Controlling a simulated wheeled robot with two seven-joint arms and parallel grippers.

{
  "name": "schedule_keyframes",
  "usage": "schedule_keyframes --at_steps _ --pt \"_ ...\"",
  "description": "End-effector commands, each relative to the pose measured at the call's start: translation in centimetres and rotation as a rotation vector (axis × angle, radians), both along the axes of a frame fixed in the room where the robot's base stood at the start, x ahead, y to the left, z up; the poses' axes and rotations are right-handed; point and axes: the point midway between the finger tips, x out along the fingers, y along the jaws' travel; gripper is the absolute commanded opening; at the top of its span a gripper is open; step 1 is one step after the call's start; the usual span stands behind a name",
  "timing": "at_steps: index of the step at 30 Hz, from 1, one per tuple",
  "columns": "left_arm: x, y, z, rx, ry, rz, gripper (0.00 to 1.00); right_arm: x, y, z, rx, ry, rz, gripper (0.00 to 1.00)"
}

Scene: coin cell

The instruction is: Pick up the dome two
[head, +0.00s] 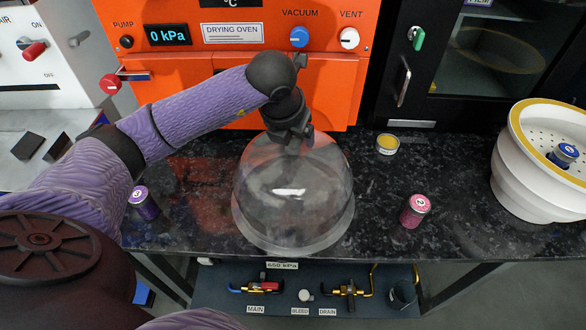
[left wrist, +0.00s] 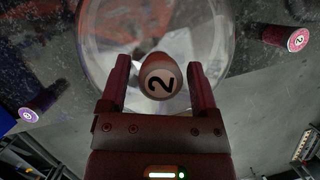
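The clear glass dome (head: 293,200) stands on the black stone bench in front of the orange drying oven. Its round knob, marked 2 (left wrist: 160,82), faces the left wrist camera; the dome's glass (left wrist: 100,40) spreads around it there. In the head view the knob is hidden behind my gripper. My left gripper (head: 291,133) is at the top of the dome. In the left wrist view its two fingers (left wrist: 159,66) stand open on either side of the knob, with a small gap showing on each side. My right gripper is not in view.
A purple canister (head: 143,204) stands left of the dome, a pink one (head: 414,212) to its right, and a yellow-topped one (head: 387,145) further back. A white vessel with a yellow rim (head: 525,180) holds a blue-topped canister (head: 565,155). Valves (head: 262,287) sit below the bench.

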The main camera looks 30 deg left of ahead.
Motion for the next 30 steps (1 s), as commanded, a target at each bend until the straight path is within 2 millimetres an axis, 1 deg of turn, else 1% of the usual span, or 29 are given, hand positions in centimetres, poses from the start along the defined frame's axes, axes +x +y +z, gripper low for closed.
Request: schedule_keyframes --at_steps 1,2,3,5,6,8,9,10,11,30 --pt "0.0 0.0 0.01 0.0 0.0 0.0 0.66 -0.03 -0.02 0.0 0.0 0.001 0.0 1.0" --pt "0.0 0.0 0.01 0.0 0.0 0.0 0.6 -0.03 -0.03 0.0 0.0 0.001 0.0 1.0" --pt "-0.01 -0.01 0.02 0.0 0.0 0.0 0.51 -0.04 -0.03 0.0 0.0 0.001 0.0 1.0" --pt "-0.01 -0.01 0.02 0.0 0.0 0.0 0.38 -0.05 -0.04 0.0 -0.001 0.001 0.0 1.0" --pt "-0.01 -0.01 0.02 0.0 0.0 0.0 0.3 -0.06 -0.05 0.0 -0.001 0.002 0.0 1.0" --pt "-0.01 -0.01 0.02 -0.001 0.0 0.0 0.17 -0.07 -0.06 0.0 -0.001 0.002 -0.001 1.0" --pt "-0.01 -0.01 0.02 -0.001 0.0 0.0 0.09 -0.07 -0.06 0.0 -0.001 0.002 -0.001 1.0" --pt "-0.01 -0.01 0.02 -0.001 0.0 0.0 0.02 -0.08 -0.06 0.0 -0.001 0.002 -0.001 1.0" --pt "-0.01 -0.01 0.02 -0.001 0.0 0.0 0.0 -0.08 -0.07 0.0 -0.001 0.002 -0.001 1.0" --pt "-0.02 -0.03 0.02 -0.001 0.001 0.0 0.0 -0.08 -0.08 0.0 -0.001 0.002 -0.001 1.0"
